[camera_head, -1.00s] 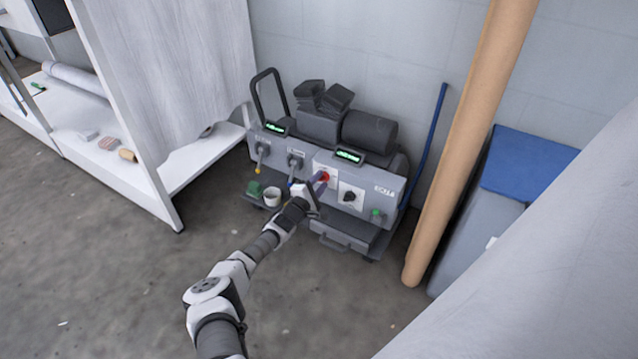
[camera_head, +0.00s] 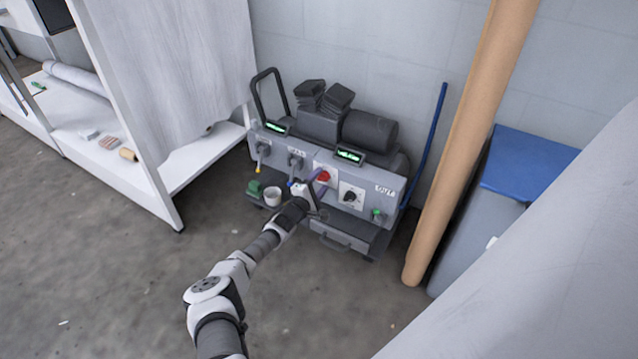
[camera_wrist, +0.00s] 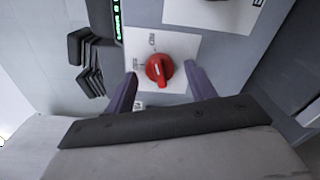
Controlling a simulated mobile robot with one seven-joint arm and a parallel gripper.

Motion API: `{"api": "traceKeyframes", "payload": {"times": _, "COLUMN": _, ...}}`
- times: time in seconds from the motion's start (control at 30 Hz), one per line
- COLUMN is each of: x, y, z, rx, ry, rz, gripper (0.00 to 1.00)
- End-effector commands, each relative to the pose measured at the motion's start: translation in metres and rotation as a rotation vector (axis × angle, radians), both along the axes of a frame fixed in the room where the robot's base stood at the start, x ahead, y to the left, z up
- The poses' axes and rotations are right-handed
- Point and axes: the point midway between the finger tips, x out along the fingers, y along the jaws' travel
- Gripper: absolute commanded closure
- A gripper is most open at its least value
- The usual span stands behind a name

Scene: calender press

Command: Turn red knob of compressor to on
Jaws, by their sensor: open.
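The compressor (camera_head: 368,197) is a grey unit on the floor against the wall. Its red knob (camera_head: 323,175) is on the front panel, and shows in the wrist view (camera_wrist: 160,68) on a white plate (camera_wrist: 180,48). Small labels are printed above and left of the knob; a pale mark shows on its grip ridge, but its exact setting is hard to read. My gripper (camera_head: 318,182) is at the panel in front of the knob. In the wrist view, its purple fingers (camera_wrist: 161,74) are apart, one on each side of the knob, with visible gaps.
A black knob (camera_head: 350,196) is right of the red one, and valves (camera_head: 295,160) are left. A white shelf (camera_head: 165,190) stands left. A brown tube (camera_head: 460,150) leans at the right, near a blue-lidded bin (camera_head: 525,165). The floor in front is clear.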

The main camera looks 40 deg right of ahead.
Motion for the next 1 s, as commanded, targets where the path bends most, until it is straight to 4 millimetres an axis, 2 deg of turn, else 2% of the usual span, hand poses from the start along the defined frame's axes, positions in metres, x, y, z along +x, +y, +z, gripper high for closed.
{"api": "traceKeyframes", "payload": {"times": 0.13, "x": 0.0, "y": 0.002, "z": 0.001, "rx": 0.0, "ry": 0.001, "rz": 0.0, "gripper": 0.45}}
{"api": "traceKeyframes", "payload": {"times": 0.27, "x": -0.003, "y": 0.011, "z": 0.003, "rx": -0.001, "ry": 0.001, "rz": 0.001, "gripper": 0.45}}
{"api": "traceKeyframes", "payload": {"times": 0.8, "x": -0.041, "y": 0.102, "z": 0.004, "rx": -0.001, "ry": 0.001, "rz": 0.002, "gripper": 0.45}}
{"api": "traceKeyframes", "payload": {"times": 1.0, "x": -0.05, "y": 0.122, "z": 0.002, "rx": -0.001, "ry": 0.0, "rz": 0.001, "gripper": 0.45}}
